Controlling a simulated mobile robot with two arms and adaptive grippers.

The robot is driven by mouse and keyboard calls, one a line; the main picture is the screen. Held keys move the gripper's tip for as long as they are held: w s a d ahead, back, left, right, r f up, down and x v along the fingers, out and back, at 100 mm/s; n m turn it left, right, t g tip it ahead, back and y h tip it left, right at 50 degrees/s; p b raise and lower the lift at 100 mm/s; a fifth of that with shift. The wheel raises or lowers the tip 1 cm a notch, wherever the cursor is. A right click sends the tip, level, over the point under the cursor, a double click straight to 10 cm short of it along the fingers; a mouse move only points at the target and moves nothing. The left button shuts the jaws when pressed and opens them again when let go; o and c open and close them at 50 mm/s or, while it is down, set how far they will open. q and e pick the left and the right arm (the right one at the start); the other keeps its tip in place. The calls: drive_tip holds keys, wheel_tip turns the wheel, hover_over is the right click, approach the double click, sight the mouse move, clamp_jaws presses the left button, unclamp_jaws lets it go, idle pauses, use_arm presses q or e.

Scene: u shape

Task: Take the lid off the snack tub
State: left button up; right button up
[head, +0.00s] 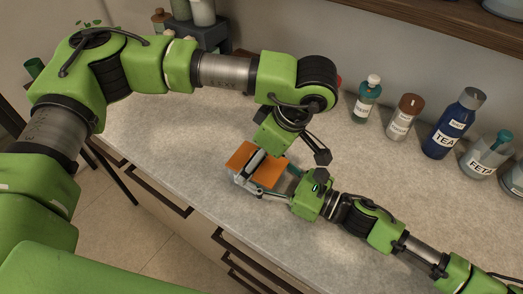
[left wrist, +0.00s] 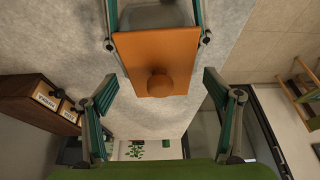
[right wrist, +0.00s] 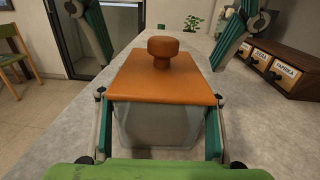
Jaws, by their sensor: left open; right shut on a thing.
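The snack tub (right wrist: 160,128) is a translucent grey box on the counter. Its flat orange lid (right wrist: 135,85) sits on top and carries a round orange knob (right wrist: 162,50). The lid also shows in the head view (head: 268,174) and the left wrist view (left wrist: 135,48). My right gripper (right wrist: 160,110) is shut on the tub, its fingers against two opposite sides below the lid. My left gripper (left wrist: 161,77) is open, its fingers spread wide on either side of the knob without touching it. In the head view, my left gripper partly covers the lid and hides the knob.
Several bottles and jars stand along the wall at the right, among them a blue TEA bottle (head: 456,125) and a green bottle (head: 366,100). A wooden drawer rack (right wrist: 275,65) stands on the counter. The counter's front edge is close to the tub.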

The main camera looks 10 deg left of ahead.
use_arm(q)
drive_tip(key=c, duration=1.3)
drive_tip(key=shift+c, duration=0.2)
drive_tip(key=shift+r, duration=0.2)
drive_tip(key=shift+r, duration=0.9)
drive_tip(key=shift+r, duration=0.1)
drive_tip(key=shift+r, duration=1.95)
use_arm(e)
drive_tip(key=o, duration=1.7)
drive_tip(key=shift+c, duration=0.2)
drive_tip(key=shift+d, duration=0.1)
